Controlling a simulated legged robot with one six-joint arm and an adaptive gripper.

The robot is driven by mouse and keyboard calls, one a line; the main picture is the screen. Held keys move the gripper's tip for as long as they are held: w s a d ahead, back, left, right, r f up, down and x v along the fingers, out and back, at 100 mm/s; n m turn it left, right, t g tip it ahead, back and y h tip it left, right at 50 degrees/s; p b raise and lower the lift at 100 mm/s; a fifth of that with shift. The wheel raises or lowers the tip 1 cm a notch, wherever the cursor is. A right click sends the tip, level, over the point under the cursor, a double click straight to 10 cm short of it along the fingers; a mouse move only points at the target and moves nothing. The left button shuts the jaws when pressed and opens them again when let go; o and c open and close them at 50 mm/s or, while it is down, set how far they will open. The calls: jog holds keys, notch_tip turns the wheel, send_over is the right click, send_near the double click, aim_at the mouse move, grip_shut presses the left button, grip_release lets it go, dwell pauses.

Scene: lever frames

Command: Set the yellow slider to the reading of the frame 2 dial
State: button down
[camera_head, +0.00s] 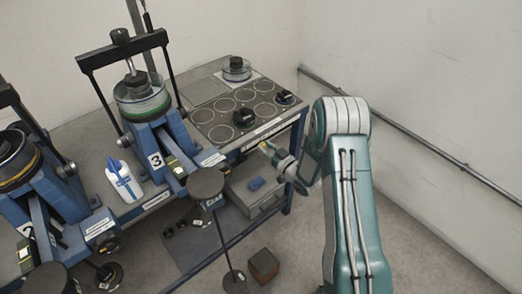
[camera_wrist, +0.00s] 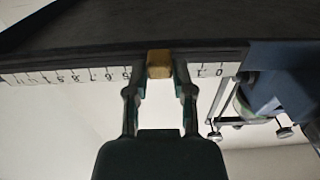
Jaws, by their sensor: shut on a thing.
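In the wrist view, the yellow slider (camera_wrist: 159,64) sits on a white printed scale (camera_wrist: 90,75) under a dark edge. My gripper (camera_wrist: 160,75) has its two fingers on either side of it, shut on it. The scale figures appear upside down and run to both sides of the slider; its exact reading is unclear. In the head view, my gripper (camera_head: 271,152) is at the bench's front edge with a small yellow piece at its tip. Frame 3 (camera_head: 155,160) carries a number plate.
A white-and-blue bottle (camera_head: 124,182) stands between frames. A black round-topped stand (camera_head: 206,182) and a brown box (camera_head: 263,265) are in front. A wall rail (camera_head: 420,138) runs at right.

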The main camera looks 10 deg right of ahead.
jog(key=shift+c, duration=2.4)
grip_release()
jog(key=shift+a, duration=0.2)
jog(key=shift+s+d, duration=0.1)
jog(key=v, duration=1.2)
